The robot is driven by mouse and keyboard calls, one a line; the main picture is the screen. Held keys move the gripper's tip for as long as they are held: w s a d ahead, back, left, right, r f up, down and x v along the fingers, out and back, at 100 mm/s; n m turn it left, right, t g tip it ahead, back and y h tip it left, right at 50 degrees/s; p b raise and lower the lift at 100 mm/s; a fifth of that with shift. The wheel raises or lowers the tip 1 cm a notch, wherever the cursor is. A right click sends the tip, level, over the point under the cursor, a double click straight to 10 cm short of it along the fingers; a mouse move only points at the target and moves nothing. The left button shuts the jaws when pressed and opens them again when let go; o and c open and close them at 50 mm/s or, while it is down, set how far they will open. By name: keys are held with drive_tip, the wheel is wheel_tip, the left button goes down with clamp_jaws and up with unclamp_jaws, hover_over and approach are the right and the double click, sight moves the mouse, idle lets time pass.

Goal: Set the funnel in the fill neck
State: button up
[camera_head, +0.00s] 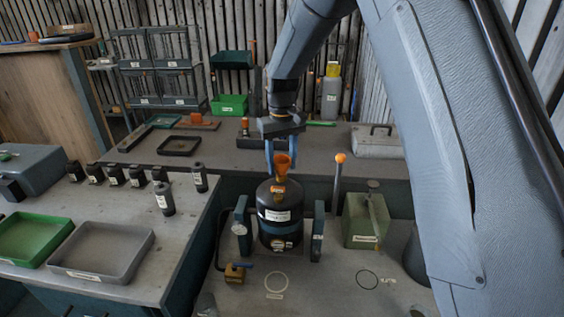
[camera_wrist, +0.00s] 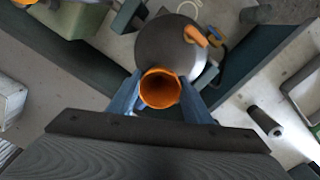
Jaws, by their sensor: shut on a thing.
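An orange funnel (camera_head: 283,161) is upright between the two blue fingers of my gripper (camera_head: 282,155), which is shut on it. In the wrist view the funnel (camera_wrist: 160,88) shows its open mouth, with a finger on each side. The dark tank (camera_head: 280,216) with white labels stands below it, and its rounded top (camera_wrist: 168,45) shows beyond the funnel in the wrist view. An orange part (camera_wrist: 196,36) sits on the tank's top. The funnel's spout is over the tank's top; the fill neck is hidden, so I cannot tell whether the spout is in it.
Dark blue posts (camera_head: 318,231) flank the tank. An orange-topped rod (camera_head: 339,180) and a green box (camera_head: 366,221) stand to its right. Several dark bottles (camera_head: 164,199), a green tray (camera_head: 35,238) and a grey tray (camera_head: 101,251) are at left.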

sight(282, 160)
drive_tip(key=o, duration=1.4)
drive_tip(key=shift+r, duration=0.1)
drive_tip(key=shift+r+p, duration=1.9)
drive_tip(key=shift+r, duration=1.5)
drive_tip(key=s+d+f+m+b, duration=0.1)
drive_tip(key=s+d+f+b, duration=0.2)
drive_tip(key=s, duration=0.5)
drive_tip(key=s+d+f+m+t+b, duration=0.1)
drive_tip(key=s+d+f+b, duration=0.3)
drive_tip(key=s, duration=0.5)
drive_tip(key=s+d+f+m+b, duration=0.1)
drive_tip(key=s+d+f+b, duration=0.3)
drive_tip(key=s+f, duration=0.3)
drive_tip(key=shift+s+d+f+m, duration=0.15)
drive_tip(key=shift+s+d+m, duration=0.25)
drive_tip(key=shift+s+d, duration=0.45)
